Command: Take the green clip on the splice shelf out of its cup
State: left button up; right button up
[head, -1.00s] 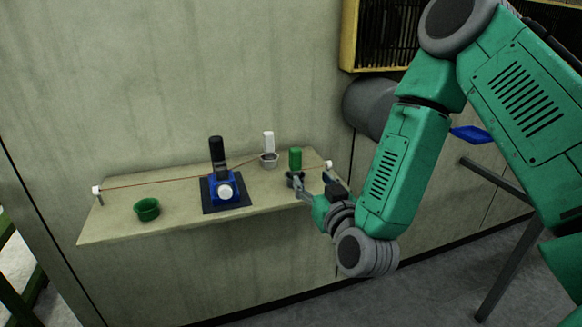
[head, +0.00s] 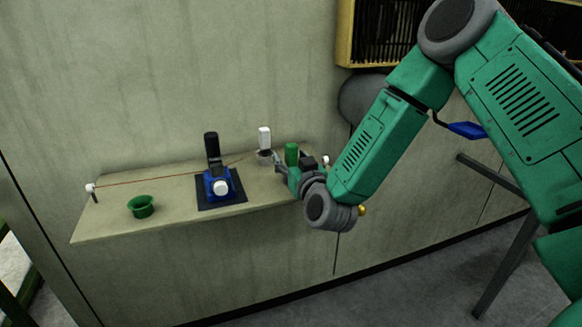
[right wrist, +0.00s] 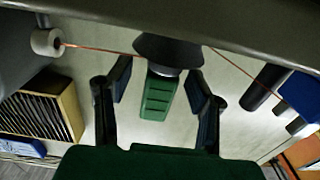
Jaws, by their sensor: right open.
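The green clip (head: 291,153) stands upright near the right end of the splice shelf (head: 107,226). In the right wrist view the green clip (right wrist: 158,97) appears upside down, its end in a dark cup (right wrist: 172,50). That cup is hidden behind my gripper in the head view. My right gripper (head: 281,163) is open at the clip. In the right wrist view its two fingers (right wrist: 162,92) are on either side of the clip, with gaps showing between. My left gripper is not in view.
A blue device with a black upright (head: 218,185) sits on a dark mat. An empty green cup (head: 141,207) stands at left. A thin copper line crosses the shelf to a white post (head: 91,188).

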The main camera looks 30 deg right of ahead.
grip_shut()
notch_tip(320, 180, up, 10)
jog(key=shift+f+p, duration=0.1)
jog(key=shift+p, duration=1)
